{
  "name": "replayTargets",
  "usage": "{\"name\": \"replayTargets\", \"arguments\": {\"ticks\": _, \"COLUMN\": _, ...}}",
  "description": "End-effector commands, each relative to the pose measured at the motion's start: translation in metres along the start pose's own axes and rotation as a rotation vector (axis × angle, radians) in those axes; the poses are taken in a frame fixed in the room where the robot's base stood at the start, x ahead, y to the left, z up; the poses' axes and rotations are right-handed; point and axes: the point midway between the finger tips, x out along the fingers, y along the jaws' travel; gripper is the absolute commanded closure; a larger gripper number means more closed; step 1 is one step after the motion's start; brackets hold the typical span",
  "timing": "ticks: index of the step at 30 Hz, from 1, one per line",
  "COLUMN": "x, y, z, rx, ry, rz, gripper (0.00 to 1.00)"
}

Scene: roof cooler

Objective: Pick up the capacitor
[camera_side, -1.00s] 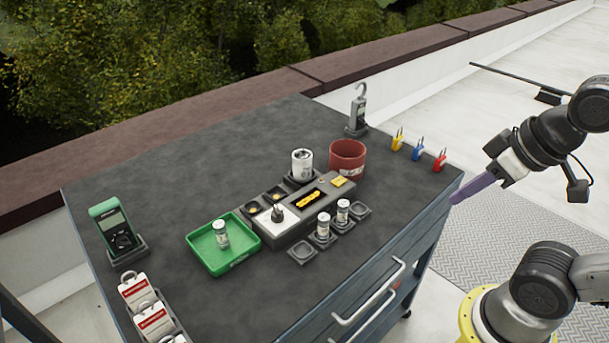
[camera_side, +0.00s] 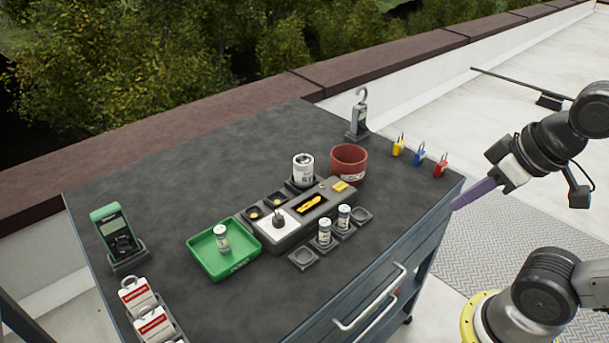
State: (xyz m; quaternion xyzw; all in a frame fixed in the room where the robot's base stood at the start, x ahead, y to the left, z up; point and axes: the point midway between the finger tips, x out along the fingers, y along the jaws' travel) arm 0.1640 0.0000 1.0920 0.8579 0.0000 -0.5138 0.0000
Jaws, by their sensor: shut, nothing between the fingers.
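Several silver-white cylinders that look like capacitors are on the dark table; I cannot tell which one the task means. One small cylinder (camera_side: 222,239) stands upright in a green tray (camera_side: 249,259). A larger cylinder (camera_side: 303,168) stands in a dark holder behind the grey block. Two small cylinders stand in square holders in front of the block, one on the left (camera_side: 324,231) and one on the right (camera_side: 344,217). My gripper (camera_side: 456,205), with purple fingers, is shut and empty near the table's right edge, well apart from all of them.
The grey block (camera_side: 290,232) has a knob and a yellow item on top. A red cup (camera_side: 348,162), a clamp meter (camera_side: 358,118) and yellow, blue and red padlocks (camera_side: 419,156) stand behind. A green meter (camera_side: 114,233) and red-labelled white boxes (camera_side: 140,295) are at left. The table's back left is clear.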

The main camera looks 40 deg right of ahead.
Motion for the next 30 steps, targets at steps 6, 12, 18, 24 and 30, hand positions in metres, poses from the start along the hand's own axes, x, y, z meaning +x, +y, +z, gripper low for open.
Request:
{"name": "replayTargets", "arguments": {"ticks": 6, "x": 0.0, "y": 0.0, "z": 0.0, "rx": 0.0, "ry": 0.0, "rz": 0.0, "gripper": 1.0}}
{"name": "replayTargets", "arguments": {"ticks": 12, "x": 0.0, "y": 0.0, "z": 0.0, "rx": 0.0, "ry": 0.0, "rz": 0.0, "gripper": 1.0}}
{"name": "replayTargets", "arguments": {"ticks": 18, "x": 0.0, "y": 0.0, "z": 0.0, "rx": 0.0, "ry": 0.0, "rz": 0.0, "gripper": 0.73}}
{"name": "replayTargets", "arguments": {"ticks": 24, "x": 0.0, "y": 0.0, "z": 0.0, "rx": 0.0, "ry": 0.0, "rz": 0.0, "gripper": 0.37}}
{"name": "replayTargets", "arguments": {"ticks": 30, "x": 0.0, "y": 0.0, "z": 0.0, "rx": 0.0, "ry": 0.0, "rz": 0.0, "gripper": 0.01}}
